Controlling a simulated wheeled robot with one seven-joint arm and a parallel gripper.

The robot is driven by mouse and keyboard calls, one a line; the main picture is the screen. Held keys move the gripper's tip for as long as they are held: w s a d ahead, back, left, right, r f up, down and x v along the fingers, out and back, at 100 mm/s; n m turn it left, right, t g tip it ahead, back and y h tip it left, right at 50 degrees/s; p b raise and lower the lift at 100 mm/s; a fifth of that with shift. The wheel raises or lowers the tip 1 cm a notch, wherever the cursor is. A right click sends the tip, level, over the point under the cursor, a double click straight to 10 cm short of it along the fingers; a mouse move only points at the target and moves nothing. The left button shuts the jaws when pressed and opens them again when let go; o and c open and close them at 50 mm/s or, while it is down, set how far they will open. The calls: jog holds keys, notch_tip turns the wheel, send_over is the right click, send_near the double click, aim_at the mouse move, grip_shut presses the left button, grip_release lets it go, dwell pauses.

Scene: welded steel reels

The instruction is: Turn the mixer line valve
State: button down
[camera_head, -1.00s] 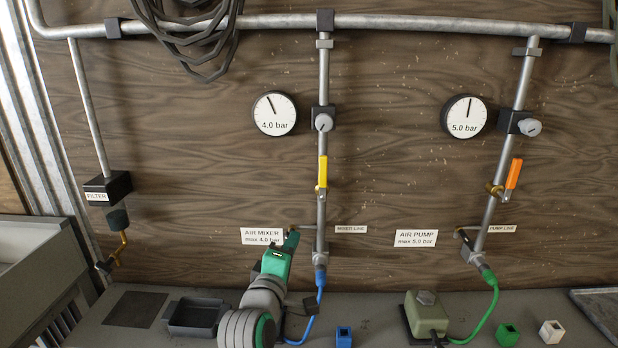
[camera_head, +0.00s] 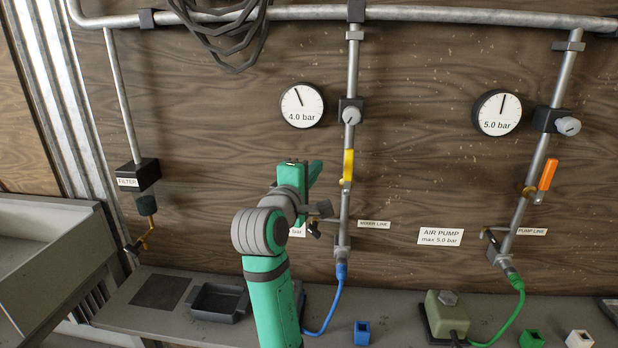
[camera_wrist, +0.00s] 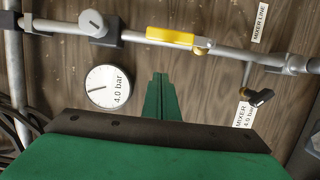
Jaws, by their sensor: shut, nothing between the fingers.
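The mixer line valve has a yellow handle (camera_head: 348,166) on the middle vertical pipe (camera_head: 350,108). The handle lies along the pipe, above the "MIXER LINE" label (camera_head: 374,224). In the wrist view the same yellow handle (camera_wrist: 170,36) runs along the pipe near the top, with a brass part at its right end. My gripper (camera_head: 316,168) is just left of the handle in the head view. In the wrist view my green gripper fingers (camera_wrist: 160,78) are shut together and empty, pointing toward the handle. A gap shows between them and the handle.
A 4.0 bar gauge (camera_head: 302,105) and a grey knob (camera_head: 351,115) sit above the handle. A brass-and-black fitting (camera_wrist: 260,97) sticks out lower on this pipe. The pump line has an orange handle (camera_head: 547,174). A black tray (camera_head: 218,302) stands on the bench.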

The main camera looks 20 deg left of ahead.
aim_at(348, 171)
jog(key=w+d, duration=0.4)
dwell(0.3)
jog(key=shift+a, duration=0.1)
jog(key=shift+w, duration=0.15)
